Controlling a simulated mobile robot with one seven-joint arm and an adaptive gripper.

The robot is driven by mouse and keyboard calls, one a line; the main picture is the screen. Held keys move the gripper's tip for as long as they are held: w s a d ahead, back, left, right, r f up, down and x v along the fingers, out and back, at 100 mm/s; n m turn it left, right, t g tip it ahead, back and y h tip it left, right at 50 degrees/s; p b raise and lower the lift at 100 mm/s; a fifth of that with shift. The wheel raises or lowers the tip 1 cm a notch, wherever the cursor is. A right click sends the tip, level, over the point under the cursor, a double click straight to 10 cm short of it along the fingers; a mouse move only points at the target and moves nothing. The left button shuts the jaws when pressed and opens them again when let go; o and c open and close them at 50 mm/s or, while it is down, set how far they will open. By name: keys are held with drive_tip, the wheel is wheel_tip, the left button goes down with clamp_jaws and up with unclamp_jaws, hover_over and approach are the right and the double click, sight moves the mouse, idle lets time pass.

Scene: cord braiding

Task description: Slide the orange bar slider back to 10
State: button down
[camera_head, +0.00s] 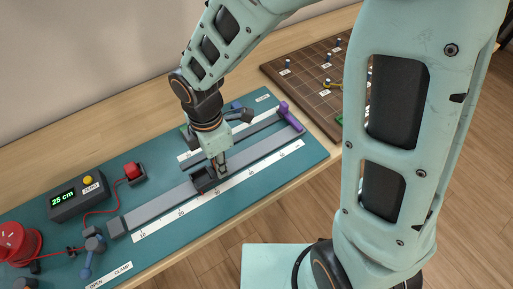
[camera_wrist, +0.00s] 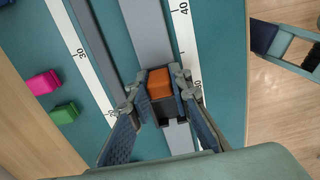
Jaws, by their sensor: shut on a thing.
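The orange bar slider shows in the wrist view as an orange block (camera_wrist: 159,83) on a dark carriage, seated on a grey rail (camera_wrist: 150,30). My gripper (camera_wrist: 158,92) has a finger on each side of the block and is shut on it. In the head view my gripper (camera_head: 217,170) points down at the rail, beside the dark carriage (camera_head: 204,180); the orange part is hidden there. A white number strip (camera_head: 165,222) runs along the rail's front side. The carriage stands well to the right of the strip's low-number end, around its middle.
A display box (camera_head: 78,197) reads 25 cm. A red button (camera_head: 132,171), a red spool (camera_head: 18,243) and a blue clamp lever (camera_head: 88,262) are at the left.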

sight(192, 178)
drive_tip(key=shift+s+a+b, duration=0.2)
drive_tip(key=shift+s+a, duration=0.45)
drive_tip(key=shift+a, duration=0.3)
drive_tip(key=shift+s+a+b, duration=0.25)
drive_tip(key=shift+s+a, duration=0.4)
drive_tip(key=shift+a, duration=0.35)
drive_tip(key=shift+s+a+b, duration=0.2)
drive_tip(key=shift+s+a, duration=0.45)
drive_tip(key=shift+a, duration=0.3)
drive_tip(key=s+a, duration=0.1)
drive_tip(key=a, duration=0.1)
drive_tip(key=s+a+b, duration=0.1)
drive_tip(key=s+a, duration=0.1)
drive_tip(key=a, duration=0.1)
drive_tip(key=s+a+b, duration=0.1)
drive_tip(key=s+a, duration=0.1)
drive_tip(key=a, duration=0.1)
drive_tip(key=shift+s, duration=0.2)
drive_tip(key=c, duration=1.8)
unclamp_jaws()
drive_tip(key=shift+r, duration=0.1)
wheel_tip(192, 178, up, 7)
drive_tip(key=p, duration=0.6)
